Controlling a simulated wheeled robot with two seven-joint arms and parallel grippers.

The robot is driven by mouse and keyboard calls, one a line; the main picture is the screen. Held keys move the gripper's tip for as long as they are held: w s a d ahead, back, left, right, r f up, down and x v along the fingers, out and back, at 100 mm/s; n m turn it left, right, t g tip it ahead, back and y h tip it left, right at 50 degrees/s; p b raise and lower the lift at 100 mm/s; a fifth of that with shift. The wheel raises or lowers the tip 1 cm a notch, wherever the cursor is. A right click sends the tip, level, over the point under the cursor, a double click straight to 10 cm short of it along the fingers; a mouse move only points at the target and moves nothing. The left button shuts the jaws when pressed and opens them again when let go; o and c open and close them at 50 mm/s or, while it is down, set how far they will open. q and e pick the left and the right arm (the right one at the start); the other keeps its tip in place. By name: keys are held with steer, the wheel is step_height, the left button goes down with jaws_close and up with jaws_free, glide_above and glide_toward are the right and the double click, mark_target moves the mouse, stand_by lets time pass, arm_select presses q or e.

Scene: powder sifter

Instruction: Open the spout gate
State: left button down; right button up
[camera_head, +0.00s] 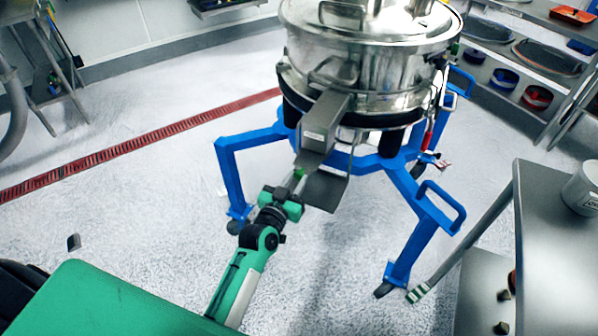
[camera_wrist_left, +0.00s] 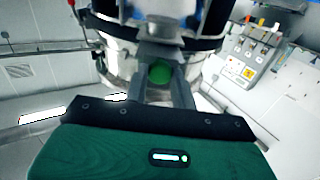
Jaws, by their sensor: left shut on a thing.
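The steel sifter (camera_head: 365,60) stands on a blue wheeled frame (camera_head: 228,165). Its grey box-shaped spout (camera_head: 325,120) slopes down toward me. A flat grey plate (camera_head: 326,192) shows at the lower end of the spout. My left gripper (camera_head: 296,181) is at the left side of the spout's lower end. It is shut on the green gate knob (camera_head: 299,173). In the left wrist view the round green knob (camera_wrist_left: 160,72) sits between the fingers, in front of the spout. How far the gate is open cannot be told. My right gripper is out of view.
A steel table (camera_head: 560,245) with a white container (camera_head: 582,188) stands at right. Shelves (camera_head: 535,60) with trays and bins are at the back right. A red floor drain (camera_head: 130,150) crosses the open floor at left. Blue frame legs (camera_head: 410,245) stand around the spout.

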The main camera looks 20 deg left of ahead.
arm_select(q)
steer(key=shift+s, duration=0.2)
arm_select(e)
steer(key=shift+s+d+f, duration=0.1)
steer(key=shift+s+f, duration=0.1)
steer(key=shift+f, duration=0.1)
arm_select(q)
steer(key=c, duration=1.1)
jaws_free()
steer(key=shift+c, duration=0.2)
steer(key=s+a, duration=0.1)
steer(key=s, duration=1.2)
steer(key=shift+s+a+b, duration=0.2)
steer(key=shift+s+b, duration=0.15)
steer(key=shift+s, duration=0.05)
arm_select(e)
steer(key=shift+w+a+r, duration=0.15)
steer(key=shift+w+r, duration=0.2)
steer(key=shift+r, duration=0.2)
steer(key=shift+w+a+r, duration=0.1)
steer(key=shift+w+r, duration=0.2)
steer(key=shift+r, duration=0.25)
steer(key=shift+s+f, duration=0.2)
